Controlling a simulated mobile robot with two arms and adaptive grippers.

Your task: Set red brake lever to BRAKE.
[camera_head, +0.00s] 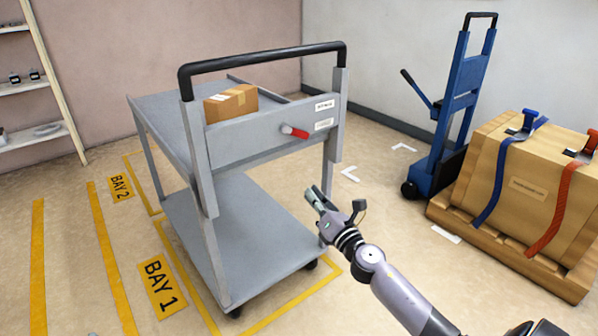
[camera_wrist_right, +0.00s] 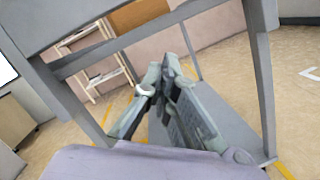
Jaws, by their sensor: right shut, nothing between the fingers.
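A red brake lever (camera_head: 295,132) sits on the front panel of the grey cart (camera_head: 262,139), below the black push handle. The lever lies close to level, tilted slightly down to the right. Two small labels are on the panel to its right, too small to read. My right gripper (camera_head: 315,193) is shut and empty, below and right of the lever and apart from it. In the right wrist view the gripper (camera_wrist_right: 168,75) is in front of the cart, between its upper panel and lower shelf; the lever is not seen there. My left gripper is not in view.
A cardboard box (camera_head: 231,104) rests on the cart's top. A blue hand truck (camera_head: 455,110) and a strapped crate on a pallet (camera_head: 510,180) stand at the right. Shelves (camera_head: 35,85) stand at the left. Yellow bay lines mark the floor; floor between cart and hand truck is clear.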

